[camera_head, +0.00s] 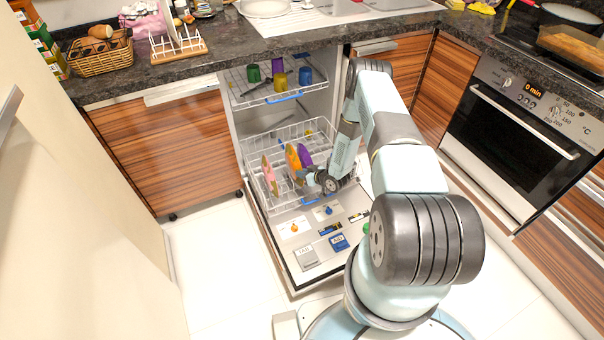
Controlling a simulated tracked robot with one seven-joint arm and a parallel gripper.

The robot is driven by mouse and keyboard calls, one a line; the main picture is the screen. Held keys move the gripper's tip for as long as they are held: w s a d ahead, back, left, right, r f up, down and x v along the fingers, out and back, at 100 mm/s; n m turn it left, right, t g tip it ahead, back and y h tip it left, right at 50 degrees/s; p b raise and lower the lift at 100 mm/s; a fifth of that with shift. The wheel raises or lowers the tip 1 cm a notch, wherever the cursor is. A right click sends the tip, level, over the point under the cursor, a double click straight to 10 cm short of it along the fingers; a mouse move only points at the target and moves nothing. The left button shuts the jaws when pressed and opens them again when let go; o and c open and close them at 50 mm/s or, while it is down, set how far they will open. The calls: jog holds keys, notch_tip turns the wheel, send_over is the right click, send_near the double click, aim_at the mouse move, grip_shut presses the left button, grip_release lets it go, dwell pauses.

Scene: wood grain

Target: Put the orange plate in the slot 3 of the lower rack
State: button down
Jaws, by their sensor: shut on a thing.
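The orange plate (293,159) stands upright on edge in the lower rack (253,150) of the open dishwasher. A pink plate (269,174) stands to its left and a purple plate (305,155) stands just behind it to the right. My gripper (303,176) is low over the front of the rack, shut on the orange plate near its lower right edge. The fingers are small and partly hidden by the wrist, and the slot under the plate is too small to make out.
The upper rack (262,100) holds several cups, with a blue clip at its front. The open door (283,262) lies flat below the lower rack. Wooden cabinets (170,145) stand left; an oven (525,135) stands right.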

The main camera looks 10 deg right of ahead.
jog(key=shift+f, duration=1.05)
jog(key=c, duration=1.1)
grip_release()
jog(key=v, duration=1.3)
jog(key=shift+s+d+r, duration=0.15)
jog(key=shift+s+d, duration=0.05)
jog(key=shift+s, duration=0.05)
jog(key=shift+w, duration=0.1)
